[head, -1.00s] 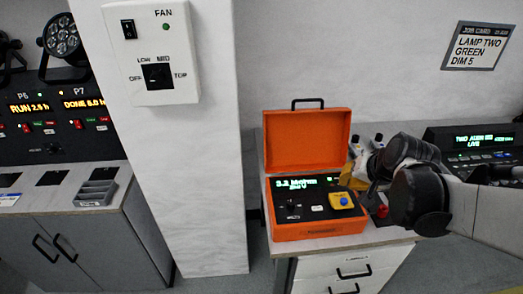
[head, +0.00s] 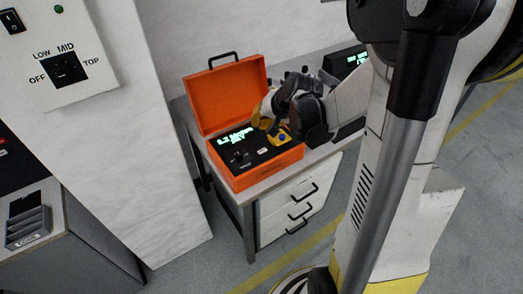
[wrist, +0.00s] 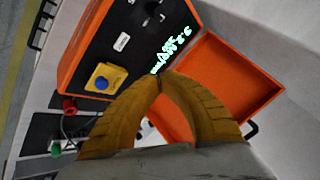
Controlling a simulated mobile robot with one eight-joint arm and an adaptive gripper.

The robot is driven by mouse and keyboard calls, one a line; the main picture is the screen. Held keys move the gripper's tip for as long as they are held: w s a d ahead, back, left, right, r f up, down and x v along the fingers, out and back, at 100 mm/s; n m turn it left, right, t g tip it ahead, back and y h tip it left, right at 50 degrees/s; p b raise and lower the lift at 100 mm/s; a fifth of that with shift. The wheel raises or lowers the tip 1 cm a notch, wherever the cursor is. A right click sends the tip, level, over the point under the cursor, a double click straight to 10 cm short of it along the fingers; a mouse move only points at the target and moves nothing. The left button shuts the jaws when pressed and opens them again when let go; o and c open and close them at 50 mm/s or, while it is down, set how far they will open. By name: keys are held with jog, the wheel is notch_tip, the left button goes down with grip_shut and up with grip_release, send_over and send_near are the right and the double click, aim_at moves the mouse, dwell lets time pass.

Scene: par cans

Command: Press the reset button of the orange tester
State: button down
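The orange tester (head: 262,168) stands open on a bench, its lid raised at the back. Its dark panel has a green lit display (head: 235,138), a knob and a small white label. A yellow block with a blue button (head: 282,137) sits at the panel's right end; it also shows in the wrist view (wrist: 104,78). My gripper (head: 268,118) is over the right part of the tester. In the wrist view, its two yellow fingers (wrist: 160,76) meet at the tips with nothing between them, beside the yellow block. The fingertips appear in front of the panel; their height above it is unclear.
A bench with drawers (head: 298,205) carries the tester. Red and green connectors (wrist: 69,104) lie near its side. A pillar with a fan switch box (head: 60,55) stands to the left. Another console (head: 345,60) is behind my arm.

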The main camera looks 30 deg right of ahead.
jog(key=b, duration=0.7)
send_near(256, 147)
jog(key=shift+w+r+x, duration=0.15)
jog(key=shift+x, duration=1.25)
jog(key=shift+w+r+x, duration=0.1)
jog(key=shift+w+x, duration=0.1)
jog(key=shift+x, duration=1.15)
jog(key=shift+a+f, duration=0.1)
jog(key=shift+f+b, duration=0.3)
jog(key=shift+f+b, duration=0.35)
jog(key=shift+r, duration=0.15)
jog(key=shift+r+p, duration=0.6)
jog(key=shift+r, duration=0.05)
notch_tip(256, 147, up, 5)
jog(key=p, duration=0.4)
